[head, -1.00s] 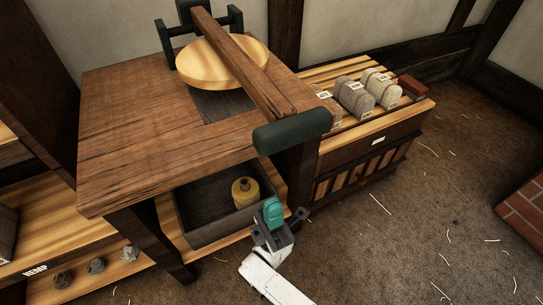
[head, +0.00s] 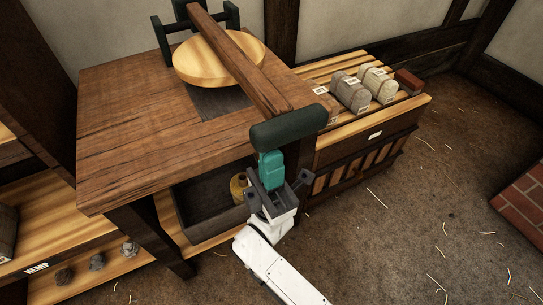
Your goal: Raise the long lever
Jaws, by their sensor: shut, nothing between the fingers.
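The long lever (head: 238,58) is a wooden beam. It runs from a dark bracket (head: 196,30) at the back of the wooden table to a thick dark green handle (head: 289,127) at the front edge. A round wooden disc (head: 218,60) lies under the beam. My gripper (head: 271,158), with teal fingers, is shut and empty. Its fingertips are directly below the handle in the picture, close to its underside. I cannot tell whether they touch it.
Below the tabletop (head: 130,130) is a dark open bin (head: 195,205) holding a yellow bottle (head: 239,187), partly hidden by my gripper. A slatted bench (head: 340,125) with wrapped bundles (head: 350,92) stands at right.

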